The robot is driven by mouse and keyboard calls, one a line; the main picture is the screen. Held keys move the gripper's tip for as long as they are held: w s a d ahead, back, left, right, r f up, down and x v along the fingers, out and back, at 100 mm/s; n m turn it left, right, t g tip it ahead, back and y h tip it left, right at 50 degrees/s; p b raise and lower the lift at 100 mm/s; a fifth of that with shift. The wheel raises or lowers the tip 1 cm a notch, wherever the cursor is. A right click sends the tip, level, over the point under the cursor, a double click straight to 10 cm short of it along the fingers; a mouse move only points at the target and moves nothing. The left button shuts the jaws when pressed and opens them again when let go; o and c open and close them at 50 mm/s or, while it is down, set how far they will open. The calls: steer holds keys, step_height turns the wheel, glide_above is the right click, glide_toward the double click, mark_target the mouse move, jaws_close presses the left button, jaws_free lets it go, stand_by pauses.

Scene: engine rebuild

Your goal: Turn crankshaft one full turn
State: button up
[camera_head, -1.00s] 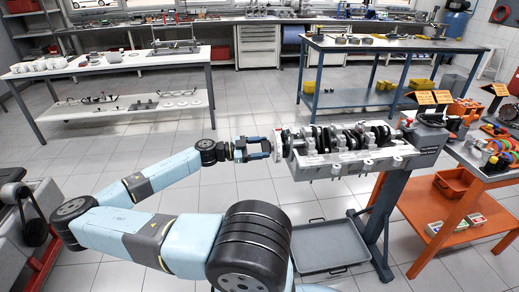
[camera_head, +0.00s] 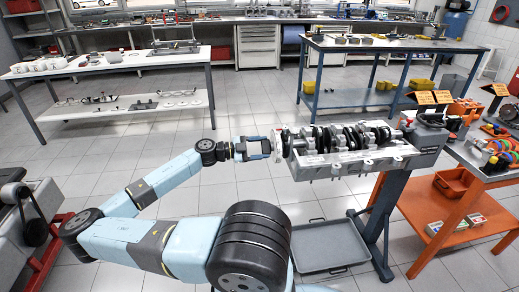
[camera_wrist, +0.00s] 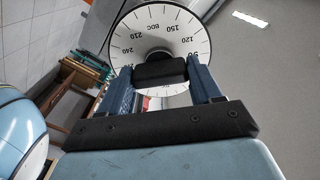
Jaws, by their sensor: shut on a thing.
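The crankshaft (camera_head: 346,136) lies along the top of the grey engine block (camera_head: 352,163), which is held on a stand at centre right. A white degree wheel (camera_head: 278,143) is at its left end, seen nearly edge-on. My gripper (camera_head: 271,146) reaches it from the left. In the wrist view the degree wheel (camera_wrist: 168,32) faces me, with numbers and "BDC" showing upside down. My gripper (camera_wrist: 162,72) is shut on a dark block (camera_wrist: 160,68) in front of the wheel's centre. The wheel's lower part is partly hidden by the fingers.
A grey drip tray (camera_head: 328,246) is under the block. An orange bench (camera_head: 440,215) with parts stands close on the right. A blue bench (camera_head: 350,100) and a white table (camera_head: 120,65) stand behind. Floor to the left of the block is open.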

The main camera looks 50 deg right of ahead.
steer(key=shift+s+f, duration=0.15)
steer(key=shift+f, duration=0.05)
steer(key=o, duration=1.1)
steer(key=shift+d, duration=0.1)
steer(key=shift+c, duration=0.2)
steer(key=shift+r, duration=0.1)
steer(key=v, duration=1.4)
steer(key=shift+d, duration=0.1)
